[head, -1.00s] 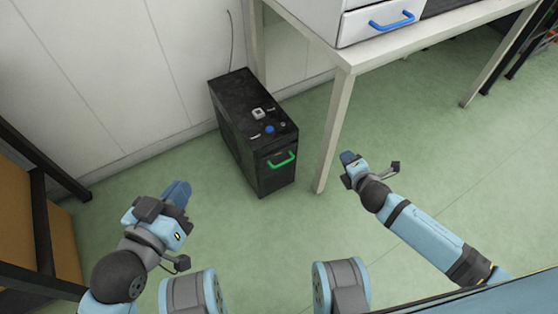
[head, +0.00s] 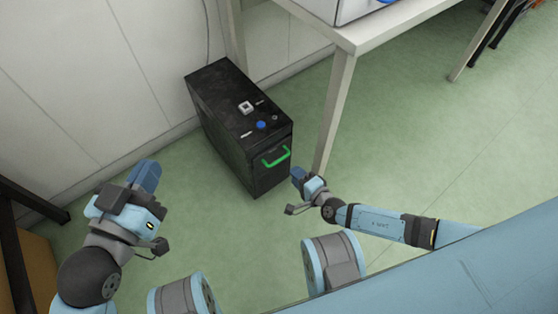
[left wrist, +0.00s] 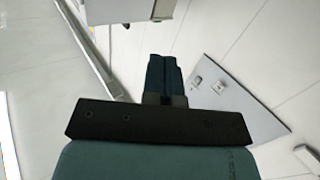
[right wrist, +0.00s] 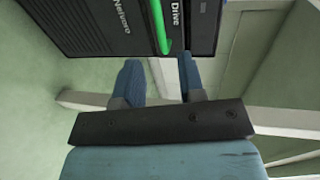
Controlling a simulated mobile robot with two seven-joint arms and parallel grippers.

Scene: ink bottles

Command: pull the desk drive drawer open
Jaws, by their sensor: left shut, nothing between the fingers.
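The drive drawer is on the front of a black tower unit (head: 215,100) on the floor, with a green bar handle (head: 276,157). The drawer front looks closed. In the right wrist view the green handle (right wrist: 158,28) runs beside a "Drive" label (right wrist: 178,14). My right gripper (head: 298,175) is just in front of the handle, to its right and a little lower in the head view. Its two fingers (right wrist: 160,82) are apart, with the handle beyond the gap, not between them. My left gripper (head: 146,172) is shut and empty, left of the unit.
A white desk (head: 355,40) stands right of the unit, and its front leg (head: 335,110) is close to my right gripper. The unit's top has a blue button (head: 261,125) and a white switch (head: 246,107). A wall is behind.

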